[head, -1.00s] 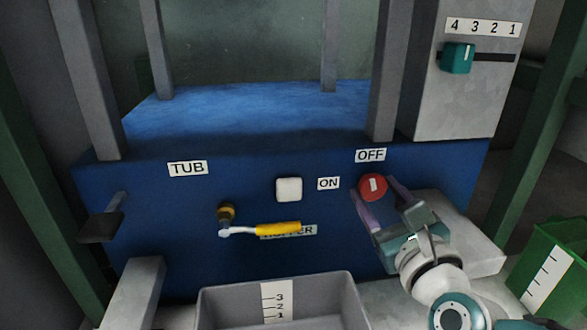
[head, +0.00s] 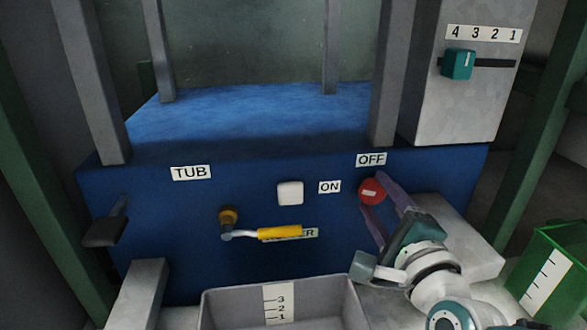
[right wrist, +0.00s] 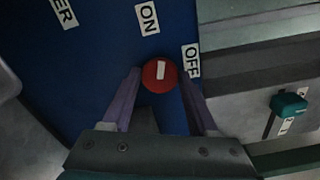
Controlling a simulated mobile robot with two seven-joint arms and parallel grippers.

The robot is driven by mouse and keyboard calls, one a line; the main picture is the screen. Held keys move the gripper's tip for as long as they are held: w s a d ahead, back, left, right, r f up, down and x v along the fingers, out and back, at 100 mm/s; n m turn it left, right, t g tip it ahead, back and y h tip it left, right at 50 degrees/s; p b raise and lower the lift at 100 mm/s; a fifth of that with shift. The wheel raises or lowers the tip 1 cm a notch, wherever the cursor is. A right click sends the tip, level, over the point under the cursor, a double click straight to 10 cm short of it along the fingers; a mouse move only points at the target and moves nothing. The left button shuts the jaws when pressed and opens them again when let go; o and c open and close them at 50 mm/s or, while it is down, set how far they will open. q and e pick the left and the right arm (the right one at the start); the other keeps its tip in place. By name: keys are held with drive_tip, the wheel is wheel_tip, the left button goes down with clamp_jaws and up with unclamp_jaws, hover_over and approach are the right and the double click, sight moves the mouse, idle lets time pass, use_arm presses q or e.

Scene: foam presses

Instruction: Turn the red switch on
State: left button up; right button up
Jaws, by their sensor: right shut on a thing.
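The red switch (head: 370,191) is a round knob with a white mark, on the blue front panel (head: 160,235). The ON label (head: 329,187) is to its left and the OFF label (head: 371,160) is above it. In the head view the mark lies closer to level than upright, towards ON. My right gripper (head: 373,193) is shut on the switch, its purple fingers on either side of it. The right wrist view also shows the switch (right wrist: 159,75) between the fingers. My left gripper is not in view.
A white button (head: 290,193) and a yellow-handled crank (head: 278,233) are left of the switch. A grey tub (head: 215,312) stands below, and a green bin (head: 552,270) is at the right. A teal slider (head: 459,64) is on the grey box above.

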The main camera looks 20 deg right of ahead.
drive_tip(key=shift+n, duration=1.7)
drive_tip(key=o, duration=1)
drive_tip(key=shift+c, duration=0.2)
drive_tip(key=o, duration=0.4)
